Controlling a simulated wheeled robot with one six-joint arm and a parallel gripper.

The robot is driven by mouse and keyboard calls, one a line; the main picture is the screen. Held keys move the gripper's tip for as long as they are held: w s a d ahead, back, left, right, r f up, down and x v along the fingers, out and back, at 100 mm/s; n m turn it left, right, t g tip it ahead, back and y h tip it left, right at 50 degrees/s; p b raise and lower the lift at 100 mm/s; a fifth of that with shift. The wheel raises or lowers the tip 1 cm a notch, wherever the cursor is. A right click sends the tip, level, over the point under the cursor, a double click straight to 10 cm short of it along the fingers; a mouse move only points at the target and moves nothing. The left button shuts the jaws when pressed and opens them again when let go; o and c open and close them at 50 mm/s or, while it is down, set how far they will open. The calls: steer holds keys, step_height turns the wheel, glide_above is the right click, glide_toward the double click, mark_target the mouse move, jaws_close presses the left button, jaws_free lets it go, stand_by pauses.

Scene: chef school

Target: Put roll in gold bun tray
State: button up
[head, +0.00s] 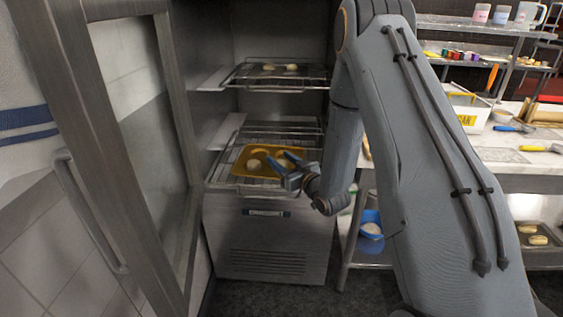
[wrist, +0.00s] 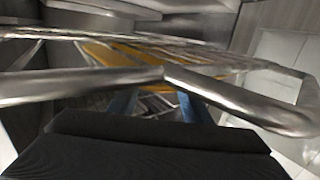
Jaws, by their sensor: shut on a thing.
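The gold bun tray (head: 240,171) lies on the lower wire rack inside the open cabinet in the head view. My gripper (head: 287,167), with blue fingers, is at the tray's right side. It is shut on a pale roll (head: 292,157), partly hidden by the fingers. I cannot tell whether this roll touches the tray. In the wrist view, the tray (wrist: 100,54) shows as a gold strip behind the rack's rim, with my blue fingers (wrist: 157,106) below it; no roll is clear there.
The lower wire rack (head: 222,170) has a metal rim close in front of the wrist camera. An upper rack (head: 262,87) holds another tray with rolls. The cabinet door (head: 125,150) stands open at left. A work table (head: 500,145) stands at right.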

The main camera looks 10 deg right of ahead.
steer(key=shift+f, duration=0.45)
steer(key=o, duration=1.2)
steer(key=shift+f, duration=0.1)
steer(key=shift+c, duration=0.2)
steer(key=b+v, duration=0.2)
steer(key=v, duration=1)
